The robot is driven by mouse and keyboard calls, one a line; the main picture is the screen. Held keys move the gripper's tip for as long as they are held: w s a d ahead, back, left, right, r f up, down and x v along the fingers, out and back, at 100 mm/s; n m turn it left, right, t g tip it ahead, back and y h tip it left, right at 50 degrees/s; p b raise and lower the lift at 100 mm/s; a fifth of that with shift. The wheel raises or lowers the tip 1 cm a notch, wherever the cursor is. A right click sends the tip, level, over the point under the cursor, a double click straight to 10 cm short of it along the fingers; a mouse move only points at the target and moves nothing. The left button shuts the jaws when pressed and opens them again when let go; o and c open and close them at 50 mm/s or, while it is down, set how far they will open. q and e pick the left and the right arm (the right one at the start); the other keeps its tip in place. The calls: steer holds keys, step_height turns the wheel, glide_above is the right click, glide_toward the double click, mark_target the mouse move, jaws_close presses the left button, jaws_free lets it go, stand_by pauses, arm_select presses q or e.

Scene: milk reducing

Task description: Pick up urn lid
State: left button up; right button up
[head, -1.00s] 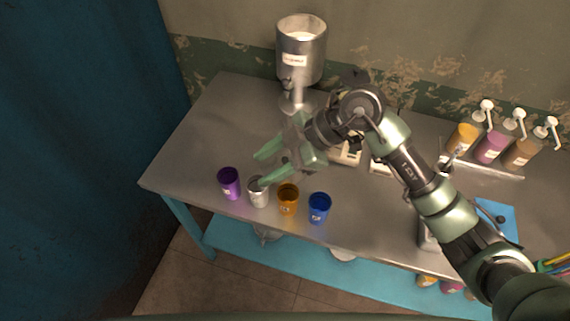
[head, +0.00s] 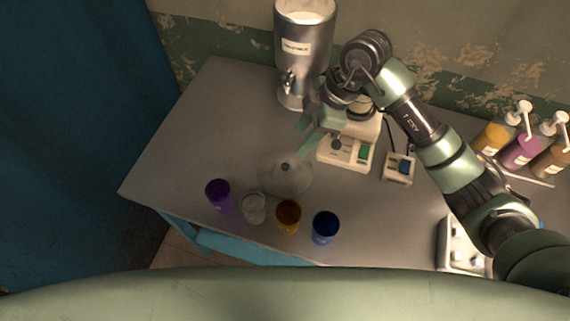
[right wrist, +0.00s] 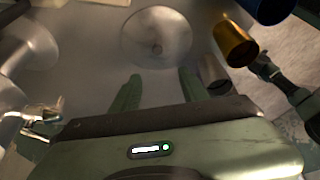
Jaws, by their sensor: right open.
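The urn lid (head: 272,180) is a round grey metal disc with a small dark knob, lying flat on the table (head: 165,165) behind the cups. It also shows in the right wrist view (right wrist: 135,40), just beyond my fingertips. My right gripper (head: 299,141) is open and empty, with its fingers pointing toward the lid from its back right side; it is not around the knob. Both green fingers show in the right wrist view (right wrist: 160,75). The metal urn (head: 292,55) stands open-topped at the back of the table, with white contents visible. My left gripper is not in view.
Purple (head: 219,196), pale metal (head: 253,208), orange (head: 288,216) and blue (head: 325,228) cups line the front edge. A white device (head: 345,152) and a smaller box (head: 398,168) stand right of my gripper. Pump bottles (head: 522,150) stand far right.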

steer(key=b, duration=0.4)
glide_toward(287, 165)
steer(key=shift+b+x, duration=0.3)
steer(key=shift+x, duration=0.95)
steer(key=p+x, duration=0.2)
steer(key=x, duration=0.4)
steer(key=shift+a+f, duration=0.1)
steer(key=shift+f, duration=0.2)
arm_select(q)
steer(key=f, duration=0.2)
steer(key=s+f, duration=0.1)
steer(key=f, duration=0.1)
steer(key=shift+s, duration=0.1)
arm_select(e)
jaws_close()
